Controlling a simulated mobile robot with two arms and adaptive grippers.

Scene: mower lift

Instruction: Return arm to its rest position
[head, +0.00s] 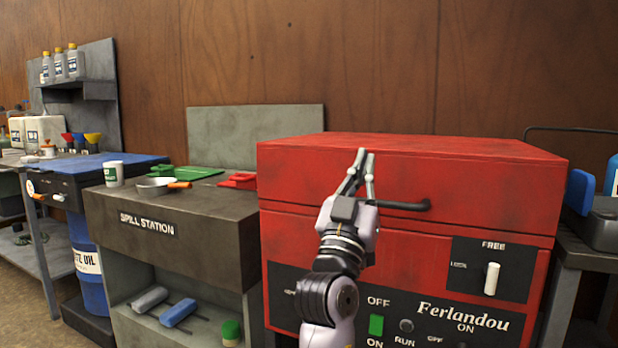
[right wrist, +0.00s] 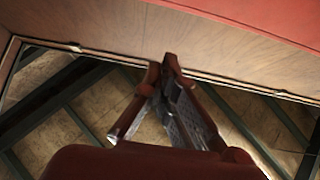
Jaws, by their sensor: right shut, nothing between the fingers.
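My right gripper (head: 363,160) is shut and empty, pointing up in front of the red cabinet (head: 480,170) marked Ferlandou. In the head view it overlaps the upper red part, beside the left end of the black handle (head: 410,205); I cannot tell whether it touches. In the right wrist view the closed fingers (right wrist: 165,68) show with nothing between them. Beyond them are a wood-panel surface and a red edge (right wrist: 270,22). My left gripper is not in view.
A blue-topped drum bench (head: 90,165) is farther left. A dark side table (head: 590,240) stands at the right.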

